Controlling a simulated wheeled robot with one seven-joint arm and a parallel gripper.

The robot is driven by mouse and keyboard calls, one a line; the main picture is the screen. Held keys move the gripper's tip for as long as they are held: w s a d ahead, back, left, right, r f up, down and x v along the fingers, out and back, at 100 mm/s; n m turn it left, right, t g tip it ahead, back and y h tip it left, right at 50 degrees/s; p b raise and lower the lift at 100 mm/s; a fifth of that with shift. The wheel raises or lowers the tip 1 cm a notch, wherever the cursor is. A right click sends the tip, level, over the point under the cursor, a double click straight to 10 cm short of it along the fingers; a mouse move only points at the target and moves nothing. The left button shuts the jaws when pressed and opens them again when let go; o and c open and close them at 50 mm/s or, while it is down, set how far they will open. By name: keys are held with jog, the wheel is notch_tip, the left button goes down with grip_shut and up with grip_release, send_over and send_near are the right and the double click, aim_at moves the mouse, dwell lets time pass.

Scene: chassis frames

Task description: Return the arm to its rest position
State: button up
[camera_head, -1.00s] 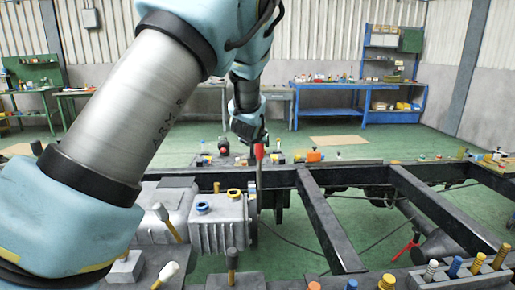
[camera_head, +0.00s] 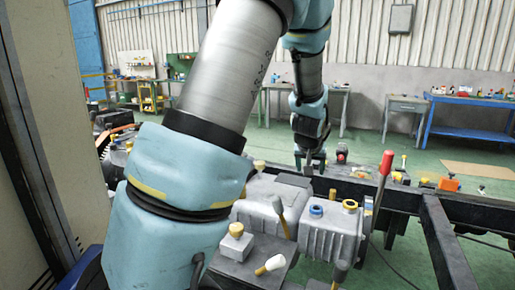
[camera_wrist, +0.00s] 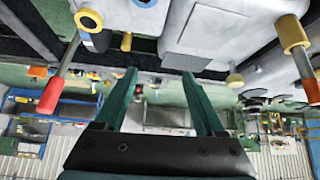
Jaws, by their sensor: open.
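My arm (camera_head: 240,85) fills the middle of the head view, rising from the lower left and bending over at the top. My gripper (camera_head: 310,170) hangs at its far end, above the grey gearbox housings and the dark chassis rail. In the wrist view my gripper (camera_wrist: 160,80) shows two green fingers spread apart with nothing between them. The grey housing (camera_wrist: 215,35) lies beyond the fingertips in that view, with no contact visible.
The black chassis frame (camera_head: 445,240) runs to the right. A lever with a red handle (camera_head: 385,165) stands upright by the gearbox (camera_head: 330,240). A tall beige panel (camera_head: 65,110) stands close on the left. Workbenches (camera_head: 470,115) line the far wall, with open green floor before them.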

jog(key=s+a+f+n+g+y, duration=0.1)
jog(key=s+a+g, duration=0.4)
jog(key=s+a, duration=1.5)
jog(key=a+n+y, duration=0.1)
jog(key=a, duration=0.2)
jog(key=shift+a+f+n, duration=0.3)
